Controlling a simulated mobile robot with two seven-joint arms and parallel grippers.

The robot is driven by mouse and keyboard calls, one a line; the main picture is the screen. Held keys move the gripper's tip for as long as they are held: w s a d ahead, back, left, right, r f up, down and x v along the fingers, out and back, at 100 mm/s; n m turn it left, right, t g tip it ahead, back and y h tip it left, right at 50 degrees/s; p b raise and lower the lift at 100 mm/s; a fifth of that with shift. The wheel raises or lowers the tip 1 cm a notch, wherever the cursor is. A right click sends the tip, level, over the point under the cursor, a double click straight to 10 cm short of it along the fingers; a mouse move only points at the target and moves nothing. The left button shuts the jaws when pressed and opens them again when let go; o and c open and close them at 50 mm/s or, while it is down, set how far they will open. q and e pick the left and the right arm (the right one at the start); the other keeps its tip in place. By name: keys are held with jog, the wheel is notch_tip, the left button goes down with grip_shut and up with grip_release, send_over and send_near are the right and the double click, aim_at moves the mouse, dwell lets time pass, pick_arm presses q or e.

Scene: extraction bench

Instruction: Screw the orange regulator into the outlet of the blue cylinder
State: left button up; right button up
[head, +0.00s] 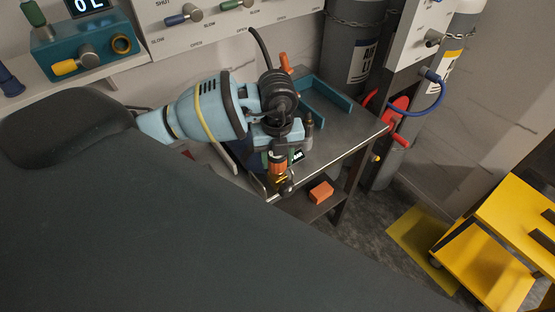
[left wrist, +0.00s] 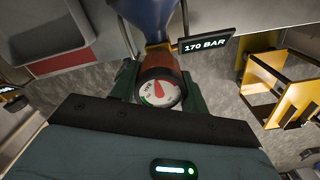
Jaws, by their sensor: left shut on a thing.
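My left gripper (head: 277,160) is at the front edge of the bench and is shut on the orange regulator (head: 278,168). In the left wrist view the regulator (left wrist: 161,68) sits between my dark green fingers (left wrist: 158,93), its white dial with a red needle facing the camera. A dark blue tapered body, seemingly the blue cylinder (left wrist: 148,14), lies right behind the regulator's far end. Whether the two are joined by the thread cannot be told. In the head view the gripper and wrist mostly hide the cylinder. My right gripper is not in view.
A teal tray (head: 326,103) stands on the metal bench (head: 335,143). An orange block (head: 321,192) lies on the shelf below. Grey cylinders (head: 352,50) stand behind, and a yellow cart (head: 515,205) is at right.

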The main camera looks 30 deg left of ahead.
pick_arm(q)
jog(key=m, duration=0.7)
jog(key=shift+b, duration=0.3)
jog(key=o, duration=1.2)
jog(key=shift+c, duration=0.2)
jog(key=shift+r, duration=3.95)
jog(key=shift+f, duration=0.1)
